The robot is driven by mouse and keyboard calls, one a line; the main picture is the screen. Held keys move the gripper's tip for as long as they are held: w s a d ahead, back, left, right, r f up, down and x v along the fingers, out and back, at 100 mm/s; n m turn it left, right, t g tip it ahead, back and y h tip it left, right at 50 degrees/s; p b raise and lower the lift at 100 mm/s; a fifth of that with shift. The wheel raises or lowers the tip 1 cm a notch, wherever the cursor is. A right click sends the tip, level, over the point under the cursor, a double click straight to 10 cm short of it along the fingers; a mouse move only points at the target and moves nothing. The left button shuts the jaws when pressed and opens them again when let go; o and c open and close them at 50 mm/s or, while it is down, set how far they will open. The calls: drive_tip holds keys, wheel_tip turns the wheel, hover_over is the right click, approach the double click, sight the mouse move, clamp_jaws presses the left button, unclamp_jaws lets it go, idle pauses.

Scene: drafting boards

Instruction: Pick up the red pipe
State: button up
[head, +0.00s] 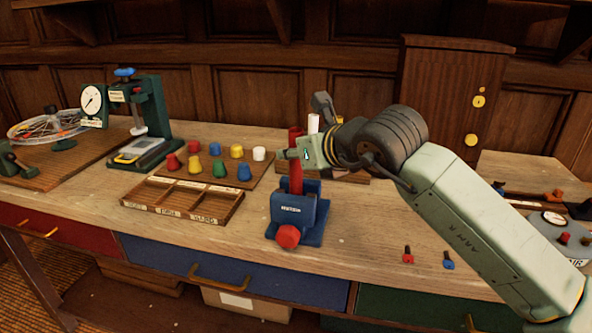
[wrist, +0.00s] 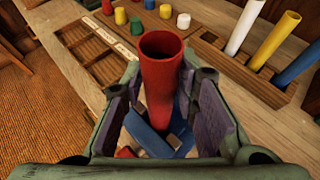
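The red pipe (head: 296,182) stands upright in the blue vise (head: 293,215), which has a red knob at its front. In the wrist view the pipe (wrist: 160,85) rises between my fingers, its hollow top end facing the camera. My gripper (head: 297,154) is at the pipe's upper part, with one finger on each side. The purple-grey finger pads appear to stand slightly apart from the pipe, so the gripper looks open around it. The head view shows my gripper hiding part of the pipe.
A rack (wrist: 235,70) holding white, yellow and blue pipes stands behind. A wooden tray (head: 182,200) and several coloured knobs lie left of the vise. A press (head: 150,110) and a gauge are farther left. Small red and blue pieces lie on the clear bench at right.

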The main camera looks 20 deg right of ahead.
clamp_jaws()
drive_tip(key=shift+r, duration=0.1)
